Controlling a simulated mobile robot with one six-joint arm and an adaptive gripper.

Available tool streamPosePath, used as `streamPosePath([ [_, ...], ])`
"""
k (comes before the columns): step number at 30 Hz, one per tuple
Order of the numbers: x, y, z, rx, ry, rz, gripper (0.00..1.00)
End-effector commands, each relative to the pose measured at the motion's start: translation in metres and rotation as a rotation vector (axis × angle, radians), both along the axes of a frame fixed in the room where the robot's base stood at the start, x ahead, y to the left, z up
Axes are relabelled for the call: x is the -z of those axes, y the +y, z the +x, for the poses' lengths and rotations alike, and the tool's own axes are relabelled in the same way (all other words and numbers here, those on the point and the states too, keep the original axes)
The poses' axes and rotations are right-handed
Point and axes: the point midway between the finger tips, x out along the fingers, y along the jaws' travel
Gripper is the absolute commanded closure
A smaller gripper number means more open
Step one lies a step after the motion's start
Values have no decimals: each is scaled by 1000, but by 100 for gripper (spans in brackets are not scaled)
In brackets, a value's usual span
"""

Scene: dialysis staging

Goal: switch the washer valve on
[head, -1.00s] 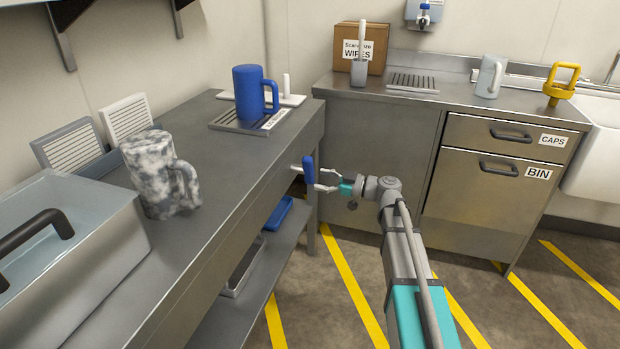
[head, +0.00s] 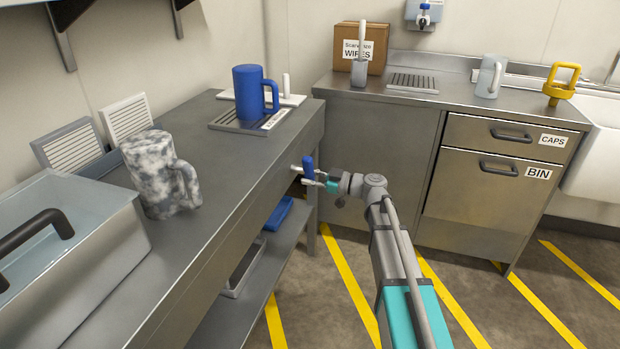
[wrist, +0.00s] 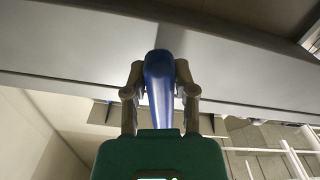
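The washer valve has a blue handle (head: 308,167) on the front side of the steel bench, just below its top near the far end. The handle looks upright, slightly tilted. My gripper (head: 317,178) is at the handle in the head view, with its fingers around the handle's lower part. In the wrist view the blue handle (wrist: 158,85) stands between the two fingertips (wrist: 160,75), one on each side and very close. Whether the fingers press on it cannot be told. The valve's body behind the handle is mostly hidden.
On the bench (head: 215,148) stand a blue jug (head: 248,92), a marbled jug (head: 155,172) and a steel basin (head: 95,255). A shelf below holds a blue tray (head: 279,213). A steel cabinet (head: 380,150) stands behind my gripper. The striped floor on the right is clear.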

Motion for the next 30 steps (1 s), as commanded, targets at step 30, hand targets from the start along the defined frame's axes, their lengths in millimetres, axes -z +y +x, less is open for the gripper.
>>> streamPosePath([
  [30, 1, 3, -7, 0, 269, 89, 100],
])
